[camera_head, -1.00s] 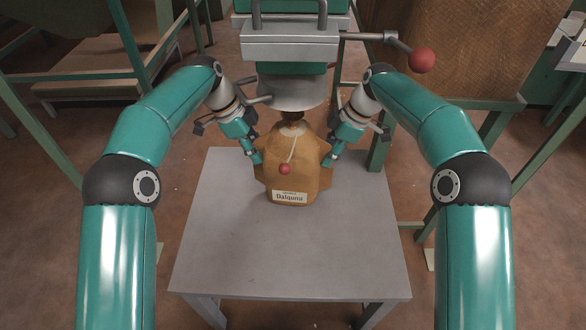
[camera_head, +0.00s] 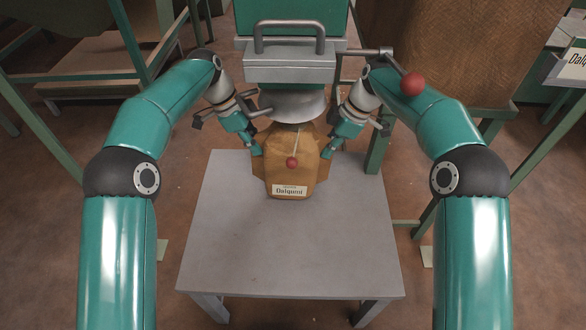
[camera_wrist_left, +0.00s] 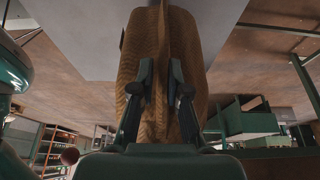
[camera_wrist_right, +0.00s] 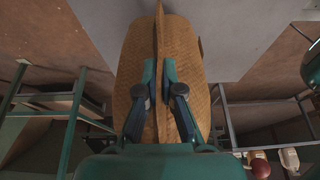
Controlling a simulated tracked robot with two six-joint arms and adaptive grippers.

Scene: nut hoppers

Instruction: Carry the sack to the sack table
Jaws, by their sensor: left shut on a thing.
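The tan sack (camera_head: 292,180) bears a white label and is upright, in front of and below the grey spout (camera_head: 292,105), which hides its top. In the head view its base is over the grey table (camera_head: 290,250); I cannot tell whether it touches. My left gripper (camera_head: 256,150) is shut on the sack's left side flap, which also shows between the fingers in the left wrist view (camera_wrist_left: 162,75). My right gripper (camera_head: 328,152) is closed around the flap on the right side, seen in the right wrist view (camera_wrist_right: 160,70).
A red bead (camera_head: 292,162) on a pale cord hangs before the sack. The hopper (camera_head: 290,68) with its handle is just behind, and a lever with a red ball (camera_head: 413,84) sticks out to the right. Green frames stand on both sides. The near tabletop is bare.

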